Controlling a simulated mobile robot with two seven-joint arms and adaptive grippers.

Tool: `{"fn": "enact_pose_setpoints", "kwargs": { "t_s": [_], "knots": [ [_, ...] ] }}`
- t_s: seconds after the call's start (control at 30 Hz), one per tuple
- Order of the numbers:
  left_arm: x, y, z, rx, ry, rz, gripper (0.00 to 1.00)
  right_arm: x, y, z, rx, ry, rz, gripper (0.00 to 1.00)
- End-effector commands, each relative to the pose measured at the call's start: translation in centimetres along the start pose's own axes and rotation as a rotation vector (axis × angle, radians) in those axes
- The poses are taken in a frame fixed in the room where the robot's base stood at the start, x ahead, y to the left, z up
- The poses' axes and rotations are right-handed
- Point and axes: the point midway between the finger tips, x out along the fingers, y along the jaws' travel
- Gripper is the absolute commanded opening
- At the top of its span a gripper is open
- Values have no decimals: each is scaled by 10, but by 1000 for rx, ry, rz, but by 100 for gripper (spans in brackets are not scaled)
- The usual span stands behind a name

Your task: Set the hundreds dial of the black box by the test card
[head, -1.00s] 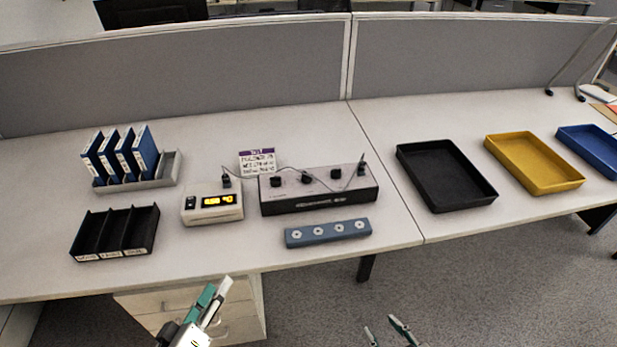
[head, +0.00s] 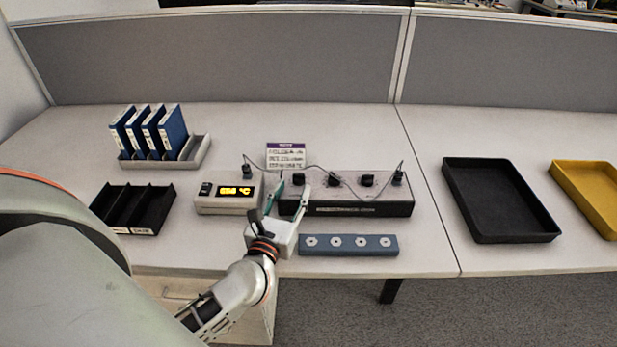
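The black box (head: 345,208) stands on the desk with three black dials on its top: a left one (head: 298,180), a middle one (head: 333,180) and a right one (head: 367,180). The dial markings are too small to read. The test card (head: 286,155), white with a purple top band, stands behind the box; its text is not legible. My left gripper (head: 292,190) is open at the box's left end, its fingers apart just in front of the left dial. I cannot tell whether they touch it. My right gripper is out of view.
A cream meter (head: 228,198) with a lit yellow display stands left of the box, wired to it. A black sorter (head: 133,209), a binder rack (head: 165,160), black tray (head: 500,200) and yellow tray (head: 590,195) stand around.

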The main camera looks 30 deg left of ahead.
Motion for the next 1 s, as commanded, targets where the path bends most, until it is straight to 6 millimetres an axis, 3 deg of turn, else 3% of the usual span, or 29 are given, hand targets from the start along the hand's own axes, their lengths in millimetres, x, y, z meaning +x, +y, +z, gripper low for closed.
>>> {"fn": "enact_pose_setpoints", "kwargs": {
  "t_s": [0.2,0.4,0.77,0.9,1.0],
  "knots": [
    [36,0,3,4,-5,-1,39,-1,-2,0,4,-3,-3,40],
    [56,0,2,4,-3,-1,39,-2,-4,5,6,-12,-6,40],
    [61,0,0,5,-1,-1,39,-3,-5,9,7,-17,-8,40],
    [61,0,1,5,-1,-1,2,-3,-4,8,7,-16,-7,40],
    [61,0,1,5,-2,-1,0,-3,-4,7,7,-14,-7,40]
  ]
}}
